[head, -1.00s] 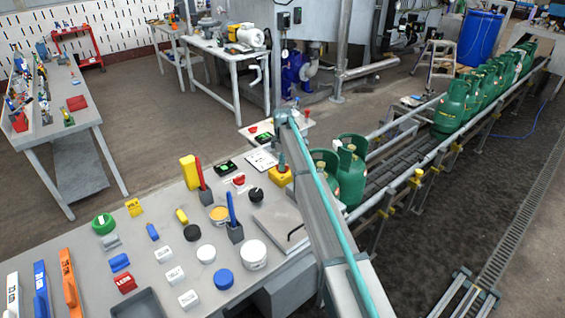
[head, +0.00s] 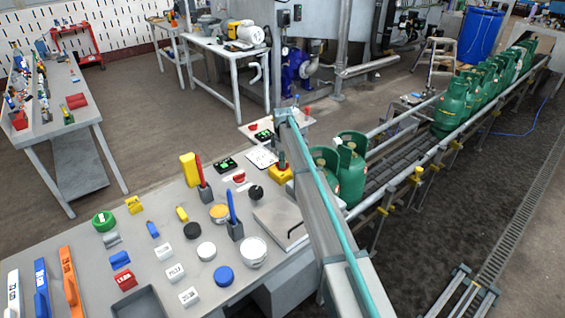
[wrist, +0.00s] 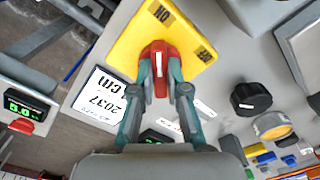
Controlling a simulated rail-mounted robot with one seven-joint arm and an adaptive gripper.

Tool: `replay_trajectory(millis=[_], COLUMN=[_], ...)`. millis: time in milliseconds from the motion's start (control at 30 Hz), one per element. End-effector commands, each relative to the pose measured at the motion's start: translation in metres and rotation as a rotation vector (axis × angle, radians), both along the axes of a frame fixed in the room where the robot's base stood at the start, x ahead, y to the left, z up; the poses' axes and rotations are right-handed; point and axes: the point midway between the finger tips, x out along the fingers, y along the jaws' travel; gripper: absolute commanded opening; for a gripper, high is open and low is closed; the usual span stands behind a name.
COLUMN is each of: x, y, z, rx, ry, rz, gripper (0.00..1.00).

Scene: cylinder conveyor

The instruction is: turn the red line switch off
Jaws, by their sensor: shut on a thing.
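The line switch is a yellow box (wrist: 190,30) with a red knob (wrist: 159,58), seen upside down in the wrist view. The white stripe on the knob runs nearly up the picture, toward the ON label; the OFF label is to its right. My gripper (wrist: 161,76) is shut on the red knob, one finger on each side. In the head view the yellow box (head: 278,176) sits at the table's far right corner, partly hidden by my arm. The red knob is hard to make out there.
A black knob (wrist: 251,98) and an orange-topped tub (wrist: 272,125) are to the right of the switch in the wrist view. A white display card (wrist: 103,100) lies to the left. Green cylinders (head: 351,165) stand on the conveyor behind my arm.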

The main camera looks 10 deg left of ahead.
Motion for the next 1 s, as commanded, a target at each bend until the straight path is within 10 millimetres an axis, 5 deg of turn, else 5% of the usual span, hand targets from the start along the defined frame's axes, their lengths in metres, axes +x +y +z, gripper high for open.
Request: replay_trajectory(millis=[367,1000], x=[0.0002,0.0004], y=[0.0001,0.0002], z=[-0.0020,-0.0013], rx=[0.000,0.001], ry=[-0.001,-0.001], rz=[-0.204,-0.806], gripper=[0.00,0.00])
